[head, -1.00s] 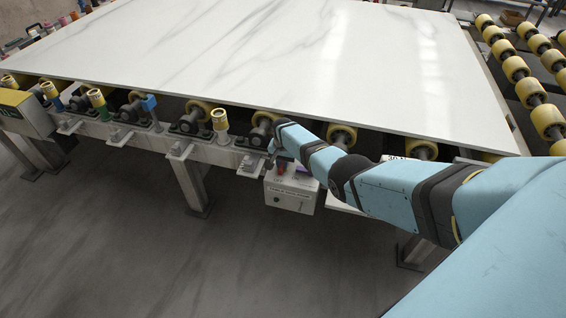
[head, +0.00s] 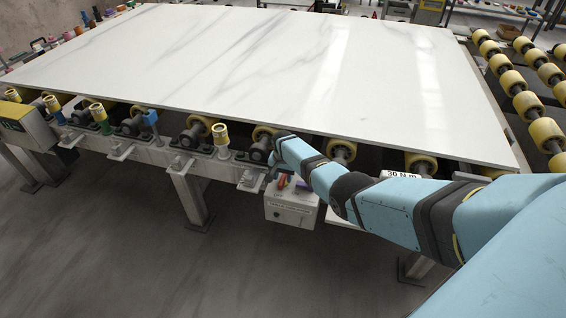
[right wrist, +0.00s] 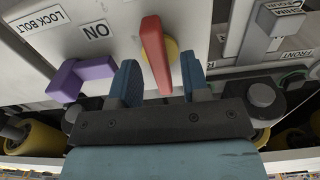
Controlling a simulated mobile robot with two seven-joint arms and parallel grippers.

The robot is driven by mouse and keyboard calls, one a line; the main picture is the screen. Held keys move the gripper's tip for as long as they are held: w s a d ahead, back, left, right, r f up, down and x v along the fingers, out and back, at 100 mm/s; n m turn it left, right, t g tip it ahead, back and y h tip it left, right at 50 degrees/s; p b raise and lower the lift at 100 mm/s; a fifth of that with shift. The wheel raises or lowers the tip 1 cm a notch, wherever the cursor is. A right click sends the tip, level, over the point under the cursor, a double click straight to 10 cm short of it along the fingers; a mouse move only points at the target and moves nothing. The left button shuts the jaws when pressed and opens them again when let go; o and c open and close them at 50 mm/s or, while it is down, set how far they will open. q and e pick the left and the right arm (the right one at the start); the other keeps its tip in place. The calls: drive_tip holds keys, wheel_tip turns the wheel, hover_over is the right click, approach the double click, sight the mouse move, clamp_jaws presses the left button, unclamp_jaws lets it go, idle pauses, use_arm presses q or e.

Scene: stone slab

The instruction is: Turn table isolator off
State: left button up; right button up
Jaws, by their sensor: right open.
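The isolator is a red handle (right wrist: 156,55) on a yellow disc (right wrist: 172,50), mounted on a white box and beside an "ON" label (right wrist: 96,31). In the head view the box (head: 291,211) hangs below the front edge of the table, with the red handle (head: 283,181) partly hidden by my arm. My right gripper (right wrist: 160,82) is open, its blue fingers on either side of the red handle's lower end. I cannot tell whether either finger touches it. My left gripper is not in view.
A purple handle (right wrist: 80,77) sits left of my fingers, near a "LOCK BOLT" label (right wrist: 57,17). A grey lever (right wrist: 275,22) is at the right. A large white marble slab (head: 260,75) lies on the roller table above the box. The floor (head: 110,255) in front is clear.

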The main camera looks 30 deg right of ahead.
sight(283, 177)
wheel_tip(283, 177, up, 13)
drive_tip(key=p, duration=0.2)
drive_tip(key=shift+f, duration=0.15)
idle(0.3)
